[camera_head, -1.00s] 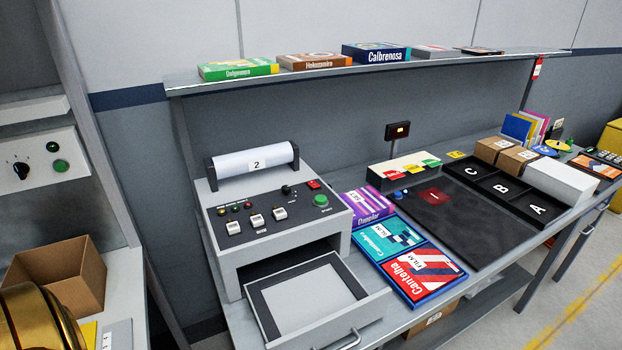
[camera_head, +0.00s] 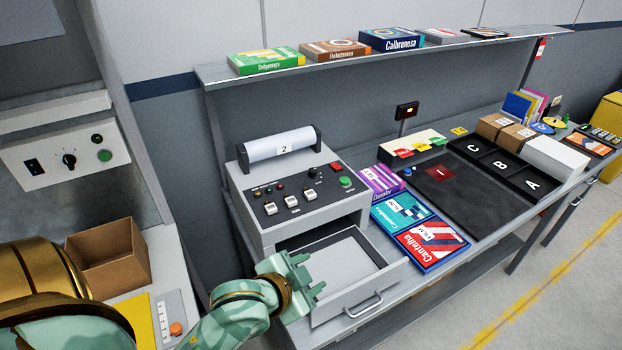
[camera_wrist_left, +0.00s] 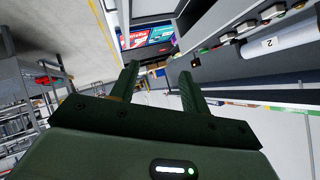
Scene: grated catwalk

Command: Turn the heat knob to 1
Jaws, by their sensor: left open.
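A grey machine (camera_head: 262,230) with a dark sloped control panel stands on the bench in the head view. A small black knob (camera_head: 312,172) sits near the panel's top right, by a red switch and a green button. Another black knob (camera_head: 69,160) is on a white wall panel at the left. I cannot read labels or settings at either knob. My left gripper (camera_head: 309,275) is open and empty, in front of the machine near its open drawer (camera_head: 389,273), below and apart from its knob. The left wrist view shows the spread fingers (camera_wrist_left: 158,73). My right gripper is not in view.
A white roll (camera_head: 278,146) marked 2 lies on top of the machine. Flat game boxes (camera_head: 432,243) lie right of the drawer. A cardboard box (camera_head: 108,256) stands at the left. A shelf (camera_head: 350,64) with boxes runs above the bench. Space above the control panel looks clear.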

